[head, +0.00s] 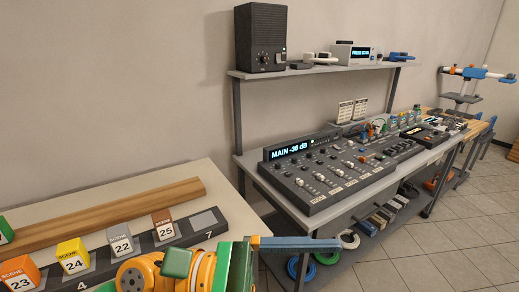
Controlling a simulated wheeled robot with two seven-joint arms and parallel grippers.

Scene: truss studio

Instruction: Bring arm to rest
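An arm of mine, orange and green, shows at the bottom edge, left of the middle, in the head view. I take it as my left arm. A blue bar-like part, which looks like my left gripper (325,244), points right from it, in front of the console table. It is seen from the side, so its opening does not show. Nothing is seen held in it. The arm's lower part is cut off by the picture edge. My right gripper is not in view.
Scene blocks, including an orange one (163,224), stand on a dark numbered strip (188,230) on the left table (140,192), close to my arm. A mixing console (345,170) stands on the grey table. A shelf (315,69) holds a black speaker (261,37). Tiled floor (430,240) is open at right.

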